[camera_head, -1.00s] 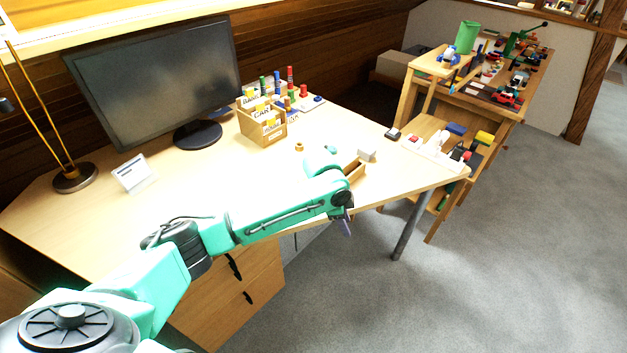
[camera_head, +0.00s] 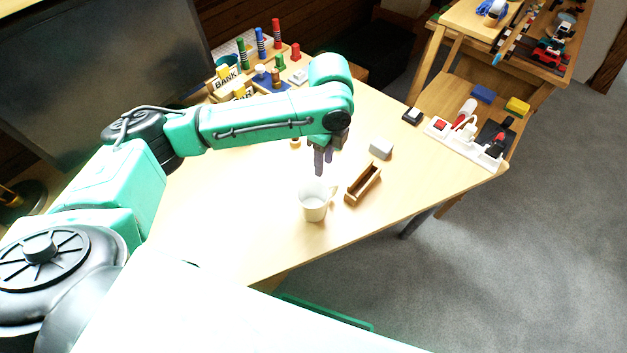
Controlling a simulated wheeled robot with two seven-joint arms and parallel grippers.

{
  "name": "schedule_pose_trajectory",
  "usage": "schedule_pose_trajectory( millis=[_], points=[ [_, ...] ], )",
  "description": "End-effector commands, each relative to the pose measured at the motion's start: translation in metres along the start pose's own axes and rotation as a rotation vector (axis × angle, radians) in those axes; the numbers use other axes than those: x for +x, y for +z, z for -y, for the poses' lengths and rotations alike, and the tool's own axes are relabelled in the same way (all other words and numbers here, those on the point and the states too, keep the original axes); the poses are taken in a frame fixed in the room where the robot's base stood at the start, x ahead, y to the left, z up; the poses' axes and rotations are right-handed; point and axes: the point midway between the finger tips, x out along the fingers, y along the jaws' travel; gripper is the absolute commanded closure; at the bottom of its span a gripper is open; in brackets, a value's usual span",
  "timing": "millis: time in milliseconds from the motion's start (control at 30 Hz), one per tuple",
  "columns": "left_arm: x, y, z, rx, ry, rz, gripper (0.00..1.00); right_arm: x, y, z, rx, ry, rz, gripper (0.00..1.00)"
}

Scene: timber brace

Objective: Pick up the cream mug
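The cream mug (camera_head: 314,207) stands upright on the light wooden desk (camera_head: 235,220), near its front edge, with its handle toward the upper right. My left gripper (camera_head: 323,168) points down just above and behind the mug, apart from it as far as I can see. Its two dark fingers show close together with nothing visible between them; from this angle I cannot tell how far they are open. My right gripper is not in view.
A small wooden tray (camera_head: 362,185) lies right of the mug, with a grey-white block (camera_head: 381,148) behind it. A power strip (camera_head: 463,143) lies at the right. The monitor (camera_head: 100,85) and a wooden sorter (camera_head: 228,88) stand behind my arm. The desk left of the mug is clear.

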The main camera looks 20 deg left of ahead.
Motion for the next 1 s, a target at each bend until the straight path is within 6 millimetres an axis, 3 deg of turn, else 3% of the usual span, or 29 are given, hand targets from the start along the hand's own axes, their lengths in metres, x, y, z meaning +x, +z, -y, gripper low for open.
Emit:
schedule_pose_trajectory(
  millis=[133, 267, 600, 833, 867, 900, 967, 1000],
  points=[
    [0.04, 0.0, -0.001, -0.002, 0.005, 0.001, 0.6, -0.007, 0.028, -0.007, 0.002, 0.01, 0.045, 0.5],
    [0.066, 0.0, -0.001, -0.002, 0.002, 0.0, 0.6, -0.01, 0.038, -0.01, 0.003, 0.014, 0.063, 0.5],
    [0.12, 0.003, -0.004, -0.002, 0.001, 0.001, 0.6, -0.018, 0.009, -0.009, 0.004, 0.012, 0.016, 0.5],
    [0.127, 0.003, -0.004, -0.001, -0.001, 0.0, 0.6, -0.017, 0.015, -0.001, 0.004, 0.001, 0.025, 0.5],
    [0.127, 0.003, -0.004, -0.001, -0.001, 0.0, 0.64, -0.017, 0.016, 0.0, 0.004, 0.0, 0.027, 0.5],
    [0.127, 0.003, -0.004, -0.001, -0.001, 0.0, 0.79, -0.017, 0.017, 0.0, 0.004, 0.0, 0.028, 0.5],
    [0.127, 0.003, -0.004, -0.001, -0.001, 0.0, 1.0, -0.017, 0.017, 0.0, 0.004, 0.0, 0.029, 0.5],
    [0.127, 0.003, -0.004, -0.001, -0.001, 0.0, 1.0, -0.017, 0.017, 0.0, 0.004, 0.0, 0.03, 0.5]
  ],
)
